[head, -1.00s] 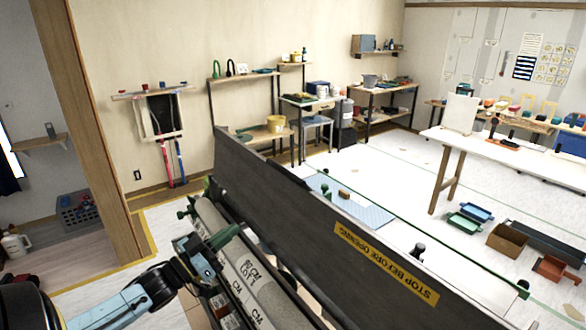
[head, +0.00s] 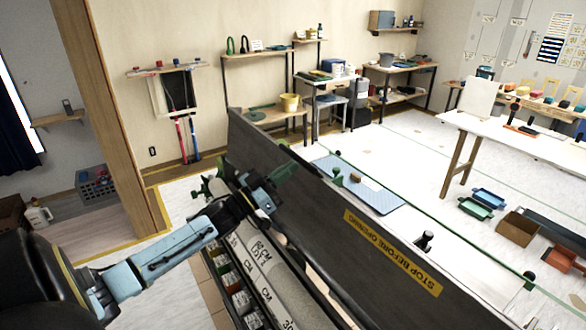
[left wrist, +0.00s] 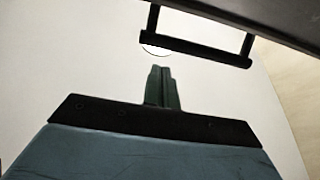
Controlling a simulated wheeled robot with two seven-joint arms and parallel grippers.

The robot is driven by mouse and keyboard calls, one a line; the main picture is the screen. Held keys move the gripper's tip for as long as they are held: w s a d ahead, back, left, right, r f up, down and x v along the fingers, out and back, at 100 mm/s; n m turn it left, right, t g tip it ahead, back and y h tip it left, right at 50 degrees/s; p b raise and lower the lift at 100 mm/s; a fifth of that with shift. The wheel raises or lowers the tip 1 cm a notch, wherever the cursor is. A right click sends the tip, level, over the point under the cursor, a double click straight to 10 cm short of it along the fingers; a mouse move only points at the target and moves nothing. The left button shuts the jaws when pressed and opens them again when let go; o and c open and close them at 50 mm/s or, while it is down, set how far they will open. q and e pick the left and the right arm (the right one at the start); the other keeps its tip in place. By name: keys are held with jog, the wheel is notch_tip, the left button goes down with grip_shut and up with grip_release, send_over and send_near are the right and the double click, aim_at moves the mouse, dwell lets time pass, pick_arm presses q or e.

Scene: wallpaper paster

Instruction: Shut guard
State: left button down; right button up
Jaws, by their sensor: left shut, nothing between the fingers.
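The guard (head: 330,230) is a long dark panel with a yellow "STOP BEFORE OPENING" label (head: 392,252). It stands raised along the far side of the machine, above the pale rolls (head: 262,262). My left gripper (head: 284,172) is at the near side of the guard, by its left part; I cannot tell whether it touches. Its green fingers (left wrist: 161,86) are shut and empty in the left wrist view. There, a black bar handle (left wrist: 195,50) sits just beyond the fingertips, apart from them in the picture, below a dark panel edge (left wrist: 275,20). My right gripper is not in view.
A blue mat (head: 375,195) lies beyond the guard. A white table (head: 530,145) stands at the right, with bins (head: 480,200) on the floor beside it. A wooden post (head: 115,130) stands at the left. Shelves line the back wall.

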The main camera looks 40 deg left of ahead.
pick_arm(q)
jog(key=shift+w+d+f, duration=0.1)
jog(key=shift+w+f, duration=0.1)
jog(key=shift+w, duration=0.25)
jog(key=shift+w+d+f, duration=0.1)
jog(key=shift+w+f, duration=0.1)
jog(key=shift+w, duration=0.25)
jog(key=shift+w, duration=0.1)
